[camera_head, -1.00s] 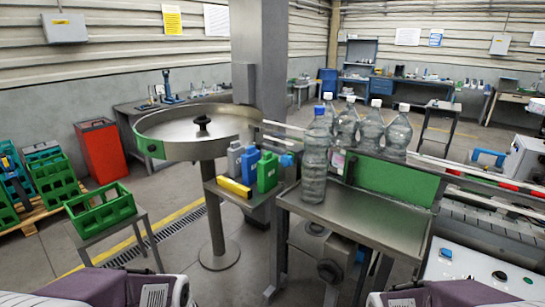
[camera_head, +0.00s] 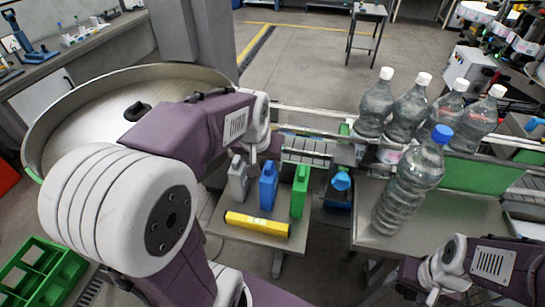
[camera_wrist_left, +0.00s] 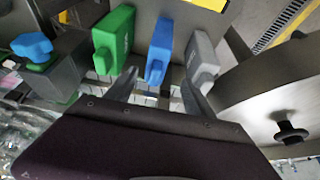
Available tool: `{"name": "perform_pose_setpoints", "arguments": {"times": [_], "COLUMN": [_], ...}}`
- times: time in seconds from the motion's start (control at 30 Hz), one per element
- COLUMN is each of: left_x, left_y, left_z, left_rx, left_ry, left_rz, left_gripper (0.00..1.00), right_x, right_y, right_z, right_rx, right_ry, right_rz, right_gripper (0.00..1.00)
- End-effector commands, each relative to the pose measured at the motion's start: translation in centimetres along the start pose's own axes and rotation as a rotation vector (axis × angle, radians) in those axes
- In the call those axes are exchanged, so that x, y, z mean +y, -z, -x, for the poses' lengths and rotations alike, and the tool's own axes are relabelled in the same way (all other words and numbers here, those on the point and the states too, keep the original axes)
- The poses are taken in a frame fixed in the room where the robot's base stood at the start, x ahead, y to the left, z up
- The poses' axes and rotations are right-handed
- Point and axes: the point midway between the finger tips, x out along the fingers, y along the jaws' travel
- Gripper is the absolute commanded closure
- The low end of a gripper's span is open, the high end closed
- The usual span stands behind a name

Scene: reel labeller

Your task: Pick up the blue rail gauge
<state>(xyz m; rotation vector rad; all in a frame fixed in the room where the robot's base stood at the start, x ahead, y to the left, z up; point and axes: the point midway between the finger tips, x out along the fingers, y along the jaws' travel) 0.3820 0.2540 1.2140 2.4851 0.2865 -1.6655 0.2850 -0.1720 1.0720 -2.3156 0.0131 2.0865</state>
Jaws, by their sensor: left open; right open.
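The blue rail gauge (camera_head: 268,187) stands upright on a small metal side table between a grey gauge (camera_head: 238,180) and a green gauge (camera_head: 299,191). In the left wrist view, the blue gauge (camera_wrist_left: 160,48) lies ahead of and roughly between the fingertips of my left gripper (camera_wrist_left: 158,90), which is open and empty. The green gauge (camera_wrist_left: 114,40) is left of it and the grey gauge (camera_wrist_left: 201,60) right. In the head view, my left gripper (camera_head: 262,150) is just behind the gauges, partly hidden by its wrist. My right gripper (camera_head: 408,278) is at the lower right, its jaws unclear.
A yellow bar (camera_head: 257,224) lies in front of the gauges. A blue knob (camera_head: 342,181) stands to their right. A blue-capped bottle (camera_head: 408,185) stands on the metal table, with several white-capped bottles behind. A round turntable (camera_head: 75,110) is at left.

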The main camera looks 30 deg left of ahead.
Motion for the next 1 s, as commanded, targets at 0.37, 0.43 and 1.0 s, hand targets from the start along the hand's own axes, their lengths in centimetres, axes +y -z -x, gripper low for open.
{"name": "perform_pose_setpoints", "arguments": {"times": [0.37, 0.43, 1.0], "left_x": [-0.1, -0.1, 0.1], "left_y": [0.1, 0.2, 0.7], "left_z": [-3.0, -3.6, -8.9], "left_rx": [-0.002, 0.001, 0.003], "left_ry": [0.002, 0.001, 0.001], "left_rz": [0.002, 0.002, 0.001], "left_gripper": [0.38, 0.38, 0.38], "right_x": [0.0, 0.0, 0.0], "right_y": [0.1, 0.1, 0.1], "right_z": [0.4, 0.5, 1.3], "right_rx": [0.0, 0.0, 0.0], "right_ry": [0.0, 0.0, 0.0], "right_rz": [0.0, 0.0, 0.0], "right_gripper": [0.36, 0.36, 0.36]}}
